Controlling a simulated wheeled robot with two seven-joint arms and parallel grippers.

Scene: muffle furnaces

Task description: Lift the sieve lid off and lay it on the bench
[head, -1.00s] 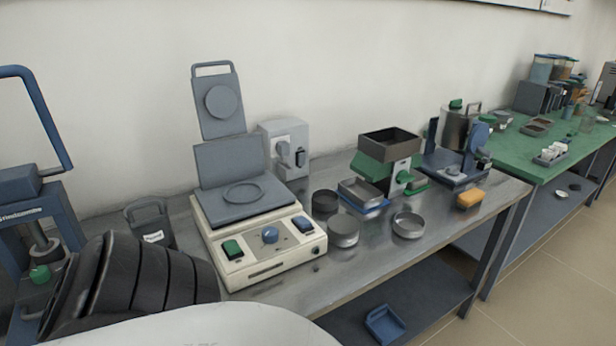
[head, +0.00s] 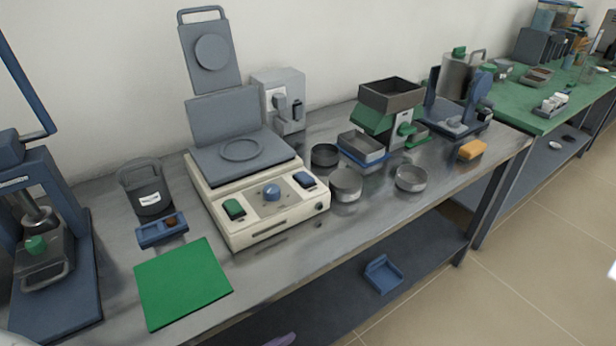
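A round grey metal sieve (head: 346,190) stands on the steel bench (head: 290,262), right of the cream sieve-shaker-like machine. Its flat, closed-looking top (head: 346,179) may be the lid; it is too small to be sure. An open shallow round pan (head: 410,181) stands to its right. A darker round vessel (head: 325,155) stands behind it. Neither of my grippers is in the head view, so their state is hidden.
The cream machine (head: 275,225) with its raised grey plate stands left of the sieve. A rectangular tray (head: 362,147) and green-and-grey hopper unit (head: 391,97) stand behind. A green mat (head: 183,282) lies at front left. Bare bench shows before the round pans.

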